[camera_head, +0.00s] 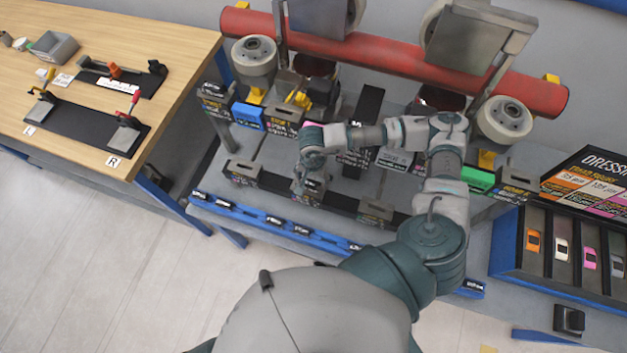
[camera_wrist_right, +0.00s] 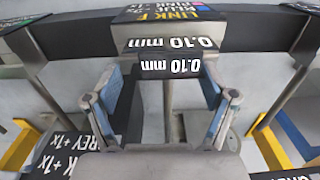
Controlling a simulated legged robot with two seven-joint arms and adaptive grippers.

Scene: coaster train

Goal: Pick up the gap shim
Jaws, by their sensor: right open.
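A dark block marked "0.10 mm" (camera_wrist_right: 170,66), which looks like the gap shim, stands upright at a dark rail in the right wrist view. A second "0.10 mm" label (camera_wrist_right: 172,44) sits just above it on the rail. My right gripper (camera_wrist_right: 160,88) is open, its blue-padded fingers apart on either side of the lower labelled block. I cannot tell whether they touch it. In the head view my right gripper (camera_head: 311,187) is over the front rail and hides the shim there. My left gripper is out of view.
The grey bench has a dark front rail (camera_head: 335,202) with label blocks. A red beam (camera_head: 390,52) and rollers (camera_head: 503,118) stand behind. A wooden table (camera_head: 95,110) is at left, a slotted display (camera_head: 575,240) at right.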

